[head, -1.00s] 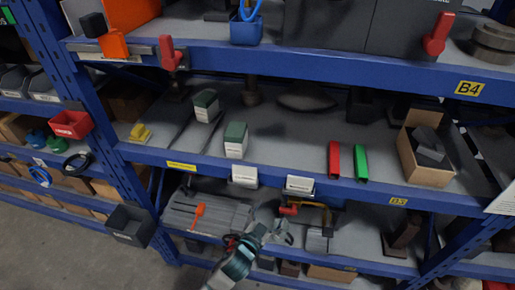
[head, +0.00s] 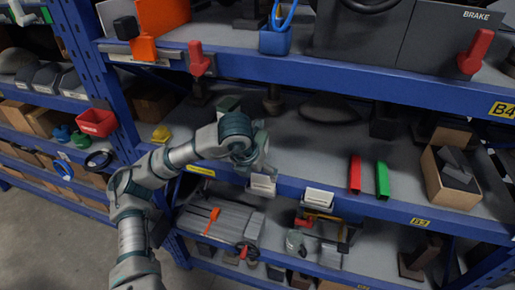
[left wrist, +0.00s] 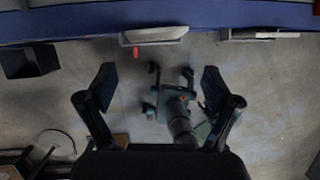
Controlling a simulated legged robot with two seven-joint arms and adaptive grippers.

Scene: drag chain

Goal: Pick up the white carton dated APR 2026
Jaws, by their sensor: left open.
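A red block (head: 355,174), a green block (head: 382,180) and a cardboard box (head: 437,185) stand to the right. The upper shelf beam (head: 300,75) runs above; a yellow item (head: 161,134) lies left.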

